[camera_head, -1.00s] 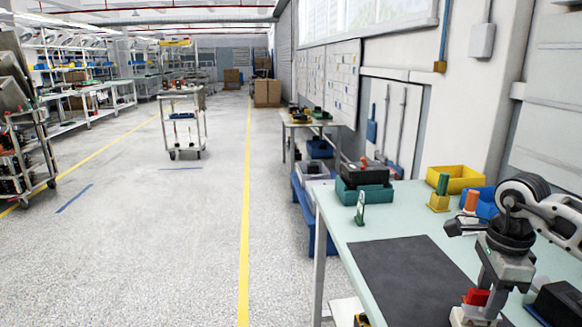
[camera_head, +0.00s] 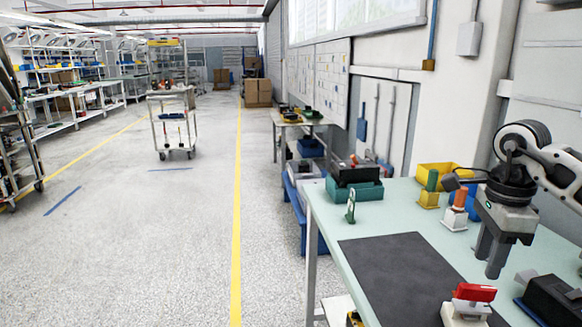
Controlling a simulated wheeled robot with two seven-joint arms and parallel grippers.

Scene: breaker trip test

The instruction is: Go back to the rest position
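My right gripper (camera_head: 490,266) hangs over the right part of the workbench, fingers pointing down. The two fingers look close together, and I cannot tell whether there is a gap between them. It is above and apart from a white switch block (camera_head: 462,314) with a red lever (camera_head: 474,292) on top, near the bottom edge of the view. Nothing shows held in its fingers. My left gripper is not in view.
The pale green workbench (camera_head: 326,222) carries a dark mat (camera_head: 400,275), a teal bin (camera_head: 368,191), a yellow bin (camera_head: 432,172), small coloured blocks and a black device (camera_head: 553,298). A cart (camera_head: 173,122) stands on the open floor left.

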